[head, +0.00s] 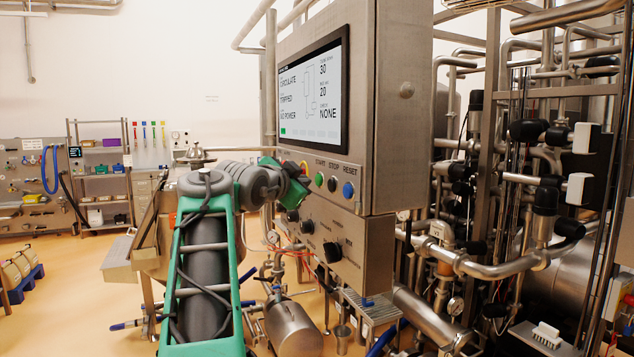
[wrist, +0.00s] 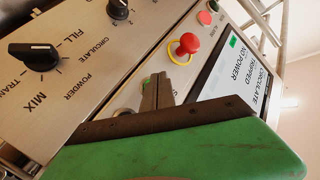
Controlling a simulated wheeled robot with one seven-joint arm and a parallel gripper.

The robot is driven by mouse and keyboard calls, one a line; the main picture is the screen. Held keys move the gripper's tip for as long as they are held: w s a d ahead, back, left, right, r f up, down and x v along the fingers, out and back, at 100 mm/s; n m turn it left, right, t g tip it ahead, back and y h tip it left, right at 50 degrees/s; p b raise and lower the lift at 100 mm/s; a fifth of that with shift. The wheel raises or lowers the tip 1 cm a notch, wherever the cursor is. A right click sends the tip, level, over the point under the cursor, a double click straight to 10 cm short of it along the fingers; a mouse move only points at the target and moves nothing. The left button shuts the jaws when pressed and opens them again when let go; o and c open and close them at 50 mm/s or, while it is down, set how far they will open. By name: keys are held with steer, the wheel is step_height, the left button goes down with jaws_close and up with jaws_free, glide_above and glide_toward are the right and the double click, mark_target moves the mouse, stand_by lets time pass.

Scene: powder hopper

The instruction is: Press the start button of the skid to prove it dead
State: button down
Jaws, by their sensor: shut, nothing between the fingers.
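The skid's control panel (head: 345,210) carries a green start button (head: 319,179), with a dark stop button (head: 332,184) and a blue reset button (head: 347,190) to its right. My gripper (head: 302,178) is at the panel face, just left of the start button in the head view. In the wrist view its shut, empty fingers (wrist: 157,90) point at the panel. A green edge beside the fingertips may be the start button, mostly hidden by them. I cannot tell whether they touch it. The screen (head: 313,92) reads CIRCULATE, TRIPPED, NO POWER and NONE.
A red mushroom button (wrist: 189,43) on a yellow ring sits close to the fingertips. Black selector knobs stand on the lower panel, one marked MIX (wrist: 38,55). Dense pipework (head: 500,265) fills the right. Open floor (head: 60,310) lies at the left.

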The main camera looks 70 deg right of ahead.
steer(key=w+a, duration=0.3)
steer(key=shift+w+a, duration=0.3)
stand_by(0.4)
stand_by(0.5)
